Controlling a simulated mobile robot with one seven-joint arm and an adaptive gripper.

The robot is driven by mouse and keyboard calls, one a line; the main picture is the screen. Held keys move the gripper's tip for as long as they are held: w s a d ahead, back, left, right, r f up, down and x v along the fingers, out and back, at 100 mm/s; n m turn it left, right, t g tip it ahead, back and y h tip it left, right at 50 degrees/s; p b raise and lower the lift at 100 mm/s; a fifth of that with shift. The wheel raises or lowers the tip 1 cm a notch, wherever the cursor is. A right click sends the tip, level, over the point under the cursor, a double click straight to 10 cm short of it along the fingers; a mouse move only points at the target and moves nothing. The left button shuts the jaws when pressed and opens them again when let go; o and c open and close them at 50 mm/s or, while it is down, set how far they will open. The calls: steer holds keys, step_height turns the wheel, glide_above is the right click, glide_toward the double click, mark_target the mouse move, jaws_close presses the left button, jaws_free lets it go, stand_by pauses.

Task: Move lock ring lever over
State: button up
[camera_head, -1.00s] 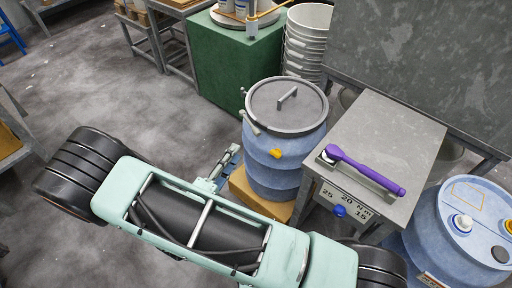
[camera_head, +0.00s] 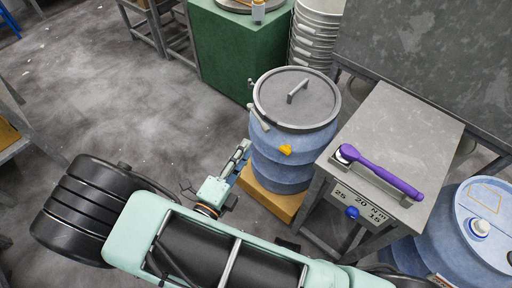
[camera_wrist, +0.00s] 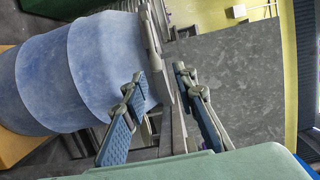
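The blue pail (camera_head: 280,160) stands upright with a grey lid (camera_head: 297,97) on it, held by a grey lock ring around the rim. The lock ring lever (camera_head: 259,118) appears as a short grey rod sticking out at the rim's left side. My gripper (camera_head: 241,152) is left of the pail, below the lever. In the wrist view the pail (camera_wrist: 85,70) lies sideways, and the ring (camera_wrist: 150,42) is just past the fingertips. My gripper (camera_wrist: 160,76) is open there, its two blue-padded fingers apart. I cannot clearly tell whether the lever is between them.
The pail stands on a low wooden block (camera_head: 268,201). A grey bench (camera_head: 400,130) with a purple-handled wrench (camera_head: 380,171) is close on the right. A green cabinet (camera_head: 232,50) and stacked white buckets (camera_head: 315,35) stand behind. Another blue drum (camera_head: 485,225) is at far right. Open floor lies left.

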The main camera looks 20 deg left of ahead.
steer(key=w+b, duration=0.2)
steer(key=w, duration=0.5)
steer(key=shift+w+d+f, duration=0.15)
steer(key=shift+w, duration=0.3)
steer(key=shift+c, duration=0.3)
steer(key=shift+r, duration=0.25)
jaws_close()
steer(key=shift+c, duration=0.7)
jaws_free()
steer(key=shift+f, duration=0.1)
steer(key=s, duration=1.2)
steer(key=shift+a, duration=0.25)
